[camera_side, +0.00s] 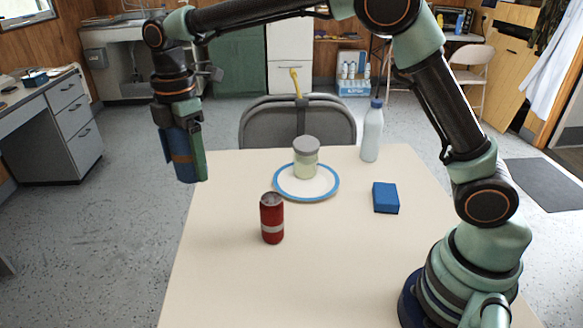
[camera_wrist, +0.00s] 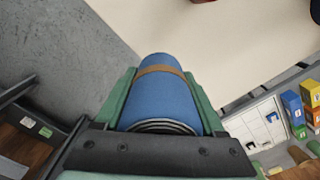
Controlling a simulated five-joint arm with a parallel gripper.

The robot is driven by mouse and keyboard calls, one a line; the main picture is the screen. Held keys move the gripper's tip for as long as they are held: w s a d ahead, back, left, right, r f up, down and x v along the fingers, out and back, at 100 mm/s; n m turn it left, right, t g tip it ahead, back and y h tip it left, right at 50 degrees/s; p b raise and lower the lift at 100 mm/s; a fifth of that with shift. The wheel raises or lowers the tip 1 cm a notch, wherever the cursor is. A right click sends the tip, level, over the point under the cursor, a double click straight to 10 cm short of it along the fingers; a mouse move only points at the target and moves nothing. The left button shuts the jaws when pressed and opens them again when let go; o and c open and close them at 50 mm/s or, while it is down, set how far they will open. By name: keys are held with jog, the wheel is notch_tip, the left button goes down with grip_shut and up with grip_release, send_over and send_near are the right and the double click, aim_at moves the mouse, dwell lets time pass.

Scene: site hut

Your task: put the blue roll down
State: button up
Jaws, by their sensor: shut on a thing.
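The blue roll (camera_wrist: 163,100) has a brown band around it and sits between the two green fingers of my gripper (camera_wrist: 165,95) in the wrist view. In the side view my gripper (camera_side: 190,160) points down at the left and is shut on the blue roll (camera_side: 178,150), partly hidden by a finger. The roll hangs in the air, near the left edge of the pale table (camera_side: 230,285). In the wrist view the floor and the table's edge show beyond it.
On the table stand a red can (camera_side: 272,218), a lidded jar (camera_side: 306,160) on a blue-rimmed plate (camera_side: 307,197), a white bottle (camera_side: 372,135) and a blue block (camera_side: 385,198). A grey chair (camera_side: 260,125) stands behind the table. The table's front left part is clear.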

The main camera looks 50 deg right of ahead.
send_over(226, 211)
notch_tip(226, 211, down, 20)
jog(key=shift+f, duration=0.2)
jog(key=shift+f, duration=0.15)
dwell(0.3)
